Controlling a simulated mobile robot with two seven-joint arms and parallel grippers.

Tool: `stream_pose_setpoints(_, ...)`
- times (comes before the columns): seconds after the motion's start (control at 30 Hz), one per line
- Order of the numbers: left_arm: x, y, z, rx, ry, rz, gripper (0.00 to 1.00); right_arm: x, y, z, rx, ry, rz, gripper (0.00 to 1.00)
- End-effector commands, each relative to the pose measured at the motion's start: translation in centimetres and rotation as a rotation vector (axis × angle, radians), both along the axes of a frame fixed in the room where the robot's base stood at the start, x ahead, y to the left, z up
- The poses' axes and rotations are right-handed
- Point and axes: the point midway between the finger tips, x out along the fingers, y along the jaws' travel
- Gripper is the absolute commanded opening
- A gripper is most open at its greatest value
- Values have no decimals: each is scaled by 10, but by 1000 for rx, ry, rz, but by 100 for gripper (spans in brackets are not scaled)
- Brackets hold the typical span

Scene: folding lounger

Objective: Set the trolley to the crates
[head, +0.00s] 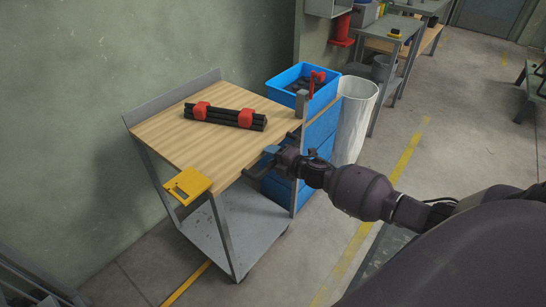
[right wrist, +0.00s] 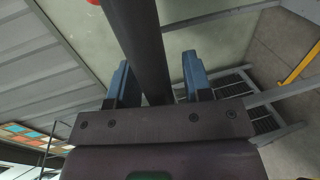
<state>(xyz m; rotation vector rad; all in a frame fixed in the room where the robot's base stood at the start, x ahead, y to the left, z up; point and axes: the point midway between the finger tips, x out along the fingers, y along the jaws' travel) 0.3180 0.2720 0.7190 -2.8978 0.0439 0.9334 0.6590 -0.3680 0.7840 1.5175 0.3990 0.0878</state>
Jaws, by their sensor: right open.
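The trolley (head: 165,140) has a wooden top, grey metal legs and a lower metal shelf (head: 240,238); it stands by the wall. A stack of blue crates (head: 318,140) stands just right of it, close to its far right side. My right gripper (head: 262,163) is at the trolley's right end. In the right wrist view its two blue fingers (right wrist: 159,88) are open, with a dark round bar (right wrist: 140,40) running up between them. I cannot tell whether they touch it. My left gripper is not in view.
A bundle of black rods with red clamps (head: 224,117) lies on the trolley top, and a yellow plate (head: 187,185) is at its front corner. A white bin (head: 354,120) stands right of the crates. A yellow floor line (head: 408,148) crosses open floor.

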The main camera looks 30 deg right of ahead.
Motion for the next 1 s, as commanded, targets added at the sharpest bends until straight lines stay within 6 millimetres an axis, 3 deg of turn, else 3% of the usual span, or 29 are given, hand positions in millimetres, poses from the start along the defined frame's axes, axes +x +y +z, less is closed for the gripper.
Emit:
stream_pose_setpoints(0.17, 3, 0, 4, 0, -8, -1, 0, -10, -3, 2, 0, 0, 1, 46)
stream_pose_setpoints(0.7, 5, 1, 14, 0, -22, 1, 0, -87, -28, 19, -1, 0, -1, 46)
stream_pose_setpoints(1.0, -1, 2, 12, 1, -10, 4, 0, -100, -33, 22, -1, -1, -1, 46)
